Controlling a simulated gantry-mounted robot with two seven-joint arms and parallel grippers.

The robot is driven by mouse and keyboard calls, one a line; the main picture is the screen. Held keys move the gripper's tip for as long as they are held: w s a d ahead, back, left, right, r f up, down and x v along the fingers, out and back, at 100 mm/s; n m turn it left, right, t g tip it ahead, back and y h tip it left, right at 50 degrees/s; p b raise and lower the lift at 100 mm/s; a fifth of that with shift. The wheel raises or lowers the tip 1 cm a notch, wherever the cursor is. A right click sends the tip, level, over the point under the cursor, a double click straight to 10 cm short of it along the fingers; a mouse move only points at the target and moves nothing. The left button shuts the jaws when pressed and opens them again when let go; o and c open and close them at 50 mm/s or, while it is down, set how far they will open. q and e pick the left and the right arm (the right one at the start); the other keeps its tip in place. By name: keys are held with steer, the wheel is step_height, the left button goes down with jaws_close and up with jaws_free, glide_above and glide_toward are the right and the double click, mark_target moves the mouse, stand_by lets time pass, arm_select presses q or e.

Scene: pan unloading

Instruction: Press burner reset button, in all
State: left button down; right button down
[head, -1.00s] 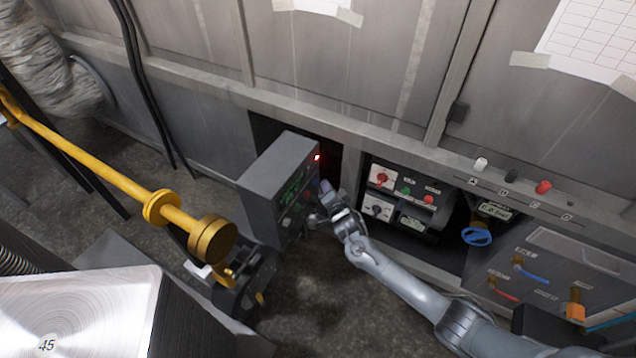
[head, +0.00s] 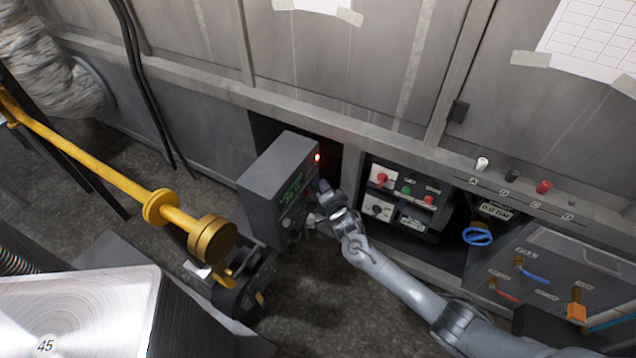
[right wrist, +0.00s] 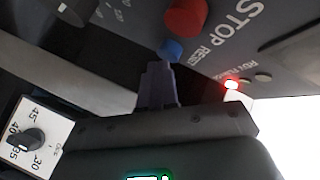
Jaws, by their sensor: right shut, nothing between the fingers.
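The grey burner control box (head: 262,190) stands left of my right gripper (head: 322,190) in the head view, its panel facing right. In the right wrist view the blue button (right wrist: 171,48), marked RESET, sits beside the larger red STOP button (right wrist: 186,17). My right gripper (right wrist: 158,72) is shut and empty, its fingertips right at the blue button's near edge. I cannot tell whether they touch it. A red lamp (right wrist: 231,85) is lit on the panel; it also shows in the head view (head: 318,157). My left gripper is not in view.
A yellow pipe (head: 110,175) with a brass end lies left of the box. A recessed panel with a red switch (head: 382,177) and knobs is to the right. A blue valve handle (head: 477,236) is farther right. A dial (right wrist: 25,140) shows in the right wrist view.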

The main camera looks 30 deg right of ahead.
steer(key=shift+w+a, duration=0.1)
steer(key=shift+w, duration=0.15)
stand_by(0.5)
steer(key=shift+s, duration=0.1)
steer(key=shift+s+d+p, duration=0.4)
steer(key=shift+s+p, duration=0.3)
steer(key=shift+s+d+p, duration=0.4)
steer(key=shift+s+p, duration=0.2)
steer(key=shift+s, duration=0.15)
steer(key=shift+s+d+p, duration=0.35)
steer(key=shift+s+p, duration=0.25)
steer(key=shift+s, duration=0.1)
steer(key=shift+s+d+p, duration=0.4)
steer(key=shift+s+p, duration=0.2)
steer(key=shift+s, duration=0.15)
